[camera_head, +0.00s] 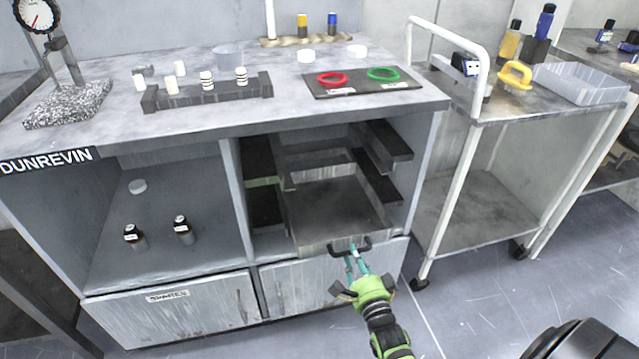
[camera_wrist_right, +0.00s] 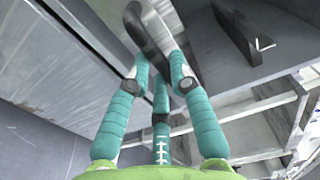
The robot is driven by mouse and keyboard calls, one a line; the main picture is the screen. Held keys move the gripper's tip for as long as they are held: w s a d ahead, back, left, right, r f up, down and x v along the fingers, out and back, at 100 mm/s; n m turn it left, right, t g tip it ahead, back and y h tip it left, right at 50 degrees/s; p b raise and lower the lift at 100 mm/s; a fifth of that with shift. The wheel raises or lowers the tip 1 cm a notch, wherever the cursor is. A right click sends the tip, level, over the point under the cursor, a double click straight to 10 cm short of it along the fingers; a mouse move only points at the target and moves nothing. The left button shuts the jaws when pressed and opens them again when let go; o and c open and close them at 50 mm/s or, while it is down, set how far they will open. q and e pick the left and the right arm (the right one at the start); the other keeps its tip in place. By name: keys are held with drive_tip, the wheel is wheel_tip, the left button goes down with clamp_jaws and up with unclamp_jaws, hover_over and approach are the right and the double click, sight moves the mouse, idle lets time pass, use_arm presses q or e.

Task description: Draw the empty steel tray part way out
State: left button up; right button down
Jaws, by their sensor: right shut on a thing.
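The empty steel tray (camera_head: 335,205) sits in the right bay of the bench and juts out a little past the bay's front. A dark bar handle (camera_head: 350,245) is on its front face. My right gripper (camera_head: 355,262) is shut on this handle from the front. In the right wrist view the teal fingers (camera_wrist_right: 160,75) close around the dark curved handle (camera_wrist_right: 145,28). The tray's floor is bare. My left gripper does not show.
Dark runners (camera_head: 385,140) and shelves flank the tray in the bay. Cupboard doors (camera_head: 170,310) lie below. A white trolley (camera_head: 480,115) stands close on the right. Two small bottles (camera_head: 183,230) stand in the left bay. Open floor (camera_head: 460,310) lies at the front right.

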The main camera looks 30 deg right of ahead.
drive_tip(key=c, duration=1)
unclamp_jaws()
drive_tip(key=shift+c, duration=0.2)
